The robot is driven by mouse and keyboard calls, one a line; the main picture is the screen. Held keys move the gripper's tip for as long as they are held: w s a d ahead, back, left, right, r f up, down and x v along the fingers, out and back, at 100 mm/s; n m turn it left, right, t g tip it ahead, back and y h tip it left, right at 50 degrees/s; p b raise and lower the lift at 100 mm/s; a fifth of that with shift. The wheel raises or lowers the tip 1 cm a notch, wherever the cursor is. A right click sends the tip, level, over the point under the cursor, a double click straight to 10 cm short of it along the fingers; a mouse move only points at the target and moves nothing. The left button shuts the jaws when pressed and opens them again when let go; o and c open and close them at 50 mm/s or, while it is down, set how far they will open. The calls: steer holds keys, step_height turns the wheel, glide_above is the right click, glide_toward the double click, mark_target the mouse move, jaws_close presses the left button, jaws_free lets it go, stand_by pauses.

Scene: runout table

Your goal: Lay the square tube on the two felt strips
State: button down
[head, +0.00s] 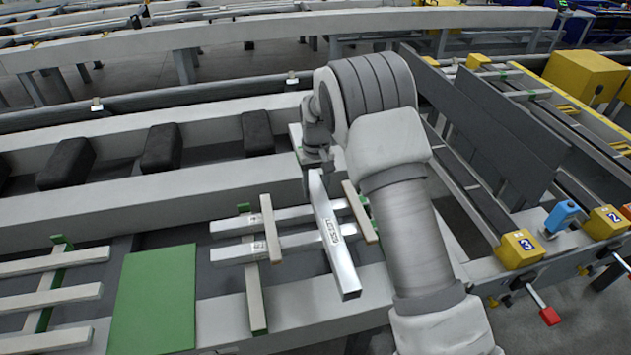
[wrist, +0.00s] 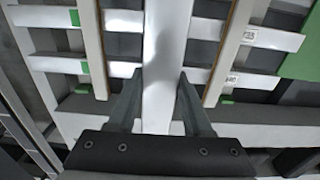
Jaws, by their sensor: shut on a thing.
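The square tube (head: 341,262) is a long, shiny bar with a printed label. My gripper (head: 317,172) is shut on it near its far end. In the wrist view the tube (wrist: 166,40) runs away between the fingers of my gripper (wrist: 158,80). Two narrow tan-topped strips, which look like the felt strips, lie on either side: the left one (head: 270,228) and the right one (head: 360,212). The tube runs roughly along them, over the gap between them. In the wrist view they are pale bars with brown edges (wrist: 89,45) (wrist: 228,55). I cannot tell the tube's height.
Pale crossbars (head: 232,252) with labels run crosswise below the tube. A green sheet (head: 153,300) lies on the left. Black blocks (head: 162,148) sit along the back beam. Yellow numbered blocks (head: 520,249), a blue part (head: 562,215) and a red-tipped handle (head: 549,315) stand at the right.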

step_height(320, 180, down, 7)
steer(key=b, duration=0.3)
steer(key=shift+r, duration=0.2)
steer(key=shift+w+a+f+b, duration=0.1)
steer(key=shift+f+b, duration=0.85)
steer(key=shift+f, duration=0.05)
stand_by(0.8)
steer(key=shift+c, duration=2.3)
jaws_free()
steer(key=shift+o, duration=1.1)
steer(key=shift+f, duration=0.1)
